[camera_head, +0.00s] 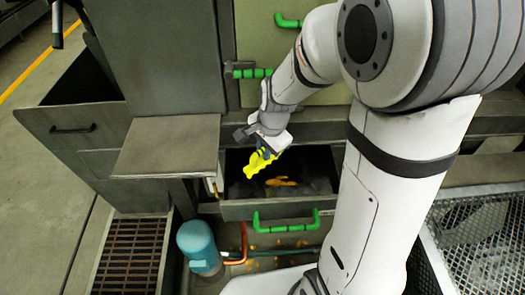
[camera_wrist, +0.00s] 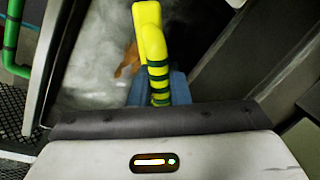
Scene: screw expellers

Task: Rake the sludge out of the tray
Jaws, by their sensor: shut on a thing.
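My gripper (camera_head: 266,147) is shut on a yellow tool handle with dark bands (camera_head: 257,163), which I take to be the rake. The handle also shows in the wrist view (camera_wrist: 152,45), between bluish fingers (camera_wrist: 179,90). The gripper is above the back left of the open tray (camera_head: 278,210), which has a green handle (camera_head: 286,226) on its front. Inside the tray lie grey, lumpy sludge (camera_head: 318,186) and an orange-brown patch (camera_head: 281,182). The sludge also shows in the wrist view (camera_wrist: 98,62). I cannot make out the rake's working end or whether it touches the sludge.
A grey metal ledge (camera_head: 168,145) juts out left of the tray. A teal motor-like cylinder (camera_head: 197,245) and an orange pipe (camera_head: 243,245) stand in front of it at the lower left. Orange bits (camera_head: 268,240) lie below the tray. Mesh (camera_head: 475,235) is at the right.

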